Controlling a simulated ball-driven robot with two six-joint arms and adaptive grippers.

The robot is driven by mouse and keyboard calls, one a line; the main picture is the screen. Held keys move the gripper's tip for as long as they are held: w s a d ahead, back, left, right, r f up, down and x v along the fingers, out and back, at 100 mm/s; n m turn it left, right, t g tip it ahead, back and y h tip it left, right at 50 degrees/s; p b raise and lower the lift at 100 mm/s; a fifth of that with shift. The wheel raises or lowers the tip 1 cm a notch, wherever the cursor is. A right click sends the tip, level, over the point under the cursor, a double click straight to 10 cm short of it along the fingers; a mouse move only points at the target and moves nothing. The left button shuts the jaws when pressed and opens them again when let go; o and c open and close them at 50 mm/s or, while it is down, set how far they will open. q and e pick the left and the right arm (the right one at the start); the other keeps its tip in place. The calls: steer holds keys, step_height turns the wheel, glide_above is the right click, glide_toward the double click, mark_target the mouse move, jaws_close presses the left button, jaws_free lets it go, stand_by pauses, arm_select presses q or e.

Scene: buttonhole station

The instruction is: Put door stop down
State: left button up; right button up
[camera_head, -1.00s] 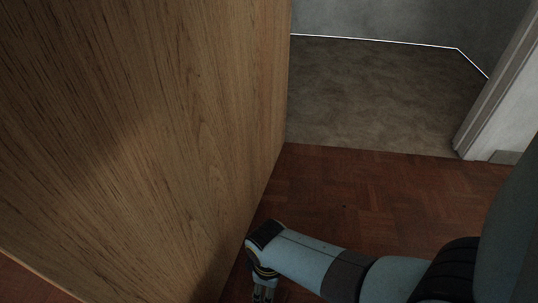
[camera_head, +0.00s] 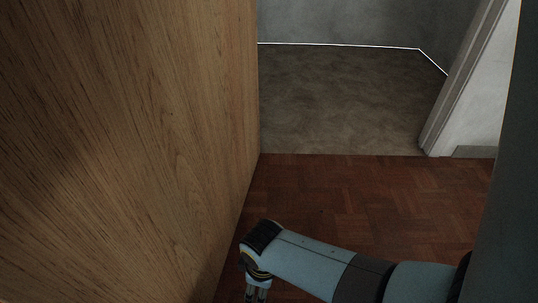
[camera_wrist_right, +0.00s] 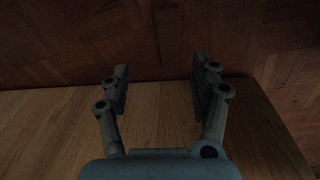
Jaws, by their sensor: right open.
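My right gripper (camera_head: 257,294) points down beside the wooden door's lower edge at the bottom of the head view, partly cut off by the frame. In the right wrist view the right gripper (camera_wrist_right: 158,88) is open, with its two fingers apart and nothing between them. The wooden door (camera_head: 120,130) fills the left of the head view, and its face (camera_wrist_right: 150,125) also shows below the fingers in the wrist view. I see no door stop in either view. My left gripper is not in view.
The reddish parquet floor (camera_head: 340,195) is clear right of the door. Beyond it is a doorway to a grey-brown floor (camera_head: 340,100). A door frame (camera_head: 455,90) and pale wall (camera_head: 490,110) stand at the right.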

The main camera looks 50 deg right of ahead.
steer(key=s+d+r+m+t, duration=0.2)
steer(key=r+t, duration=0.1)
steer(key=r, duration=0.8)
steer(key=s+d+r+m+t, duration=0.2)
steer(key=s+r+t, duration=0.1)
steer(key=r, duration=0.9)
steer(key=shift+s+t, duration=0.2)
steer(key=shift+t, duration=0.4)
steer(key=shift+d, duration=0.15)
